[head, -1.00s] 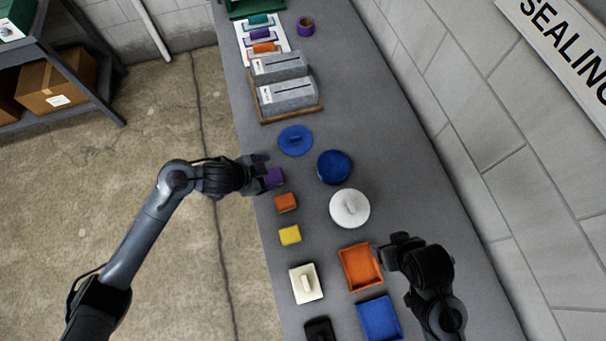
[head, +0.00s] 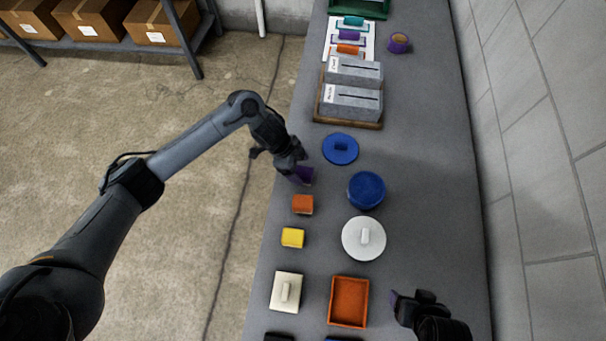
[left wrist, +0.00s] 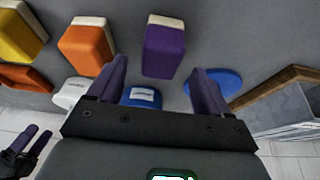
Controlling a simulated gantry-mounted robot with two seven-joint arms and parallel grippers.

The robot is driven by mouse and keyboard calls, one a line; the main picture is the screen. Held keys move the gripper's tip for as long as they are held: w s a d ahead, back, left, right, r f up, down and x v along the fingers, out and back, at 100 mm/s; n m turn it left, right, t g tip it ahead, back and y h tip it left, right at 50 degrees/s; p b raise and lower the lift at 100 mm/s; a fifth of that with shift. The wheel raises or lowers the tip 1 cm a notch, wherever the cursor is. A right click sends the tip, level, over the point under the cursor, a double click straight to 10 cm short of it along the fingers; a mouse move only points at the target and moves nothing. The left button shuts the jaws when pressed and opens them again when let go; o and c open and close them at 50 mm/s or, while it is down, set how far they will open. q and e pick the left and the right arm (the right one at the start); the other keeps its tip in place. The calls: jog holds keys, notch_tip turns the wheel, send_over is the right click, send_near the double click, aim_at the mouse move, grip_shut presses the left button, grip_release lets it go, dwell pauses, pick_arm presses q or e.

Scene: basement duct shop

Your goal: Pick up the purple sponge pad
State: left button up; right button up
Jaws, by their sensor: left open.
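The purple sponge pad (head: 304,174) lies near the table's left edge, partly hidden by my left gripper in the head view. In the left wrist view the purple sponge pad (left wrist: 164,48) shows as a purple block with a pale end, ahead of and between the two purple fingers. My left gripper (head: 287,163) is open and close to the pad, with no grip on it visible. My right gripper (head: 405,305) is over the table at the lower right; its jaw gap is not clear.
An orange sponge (head: 302,204) and a yellow sponge (head: 292,238) follow the pad along the edge. A blue lid (head: 340,149), a blue round container (head: 366,190) and a white lid (head: 363,238) are close by. A wooden tray (head: 349,124) holds grey boxes behind.

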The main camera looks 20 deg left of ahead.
aim_at(305, 172)
pick_arm(q)
jog(key=shift+x, duration=2.65)
jog(key=c, duration=1.1)
jog(key=shift+o, duration=0.2)
jog(key=shift+r, duration=0.1)
jog(key=shift+r, duration=0.85)
notch_tip(305, 172, up, 3)
jog(key=shift+s+f, duration=0.1)
jog(key=shift+f, duration=0.05)
jog(key=s+d+r+p, duration=0.1)
jog(key=s+d+r, duration=0.5)
jog(key=s+d, duration=0.2)
jog(key=shift+r+p, duration=0.25)
jog(key=shift+p, duration=0.1)
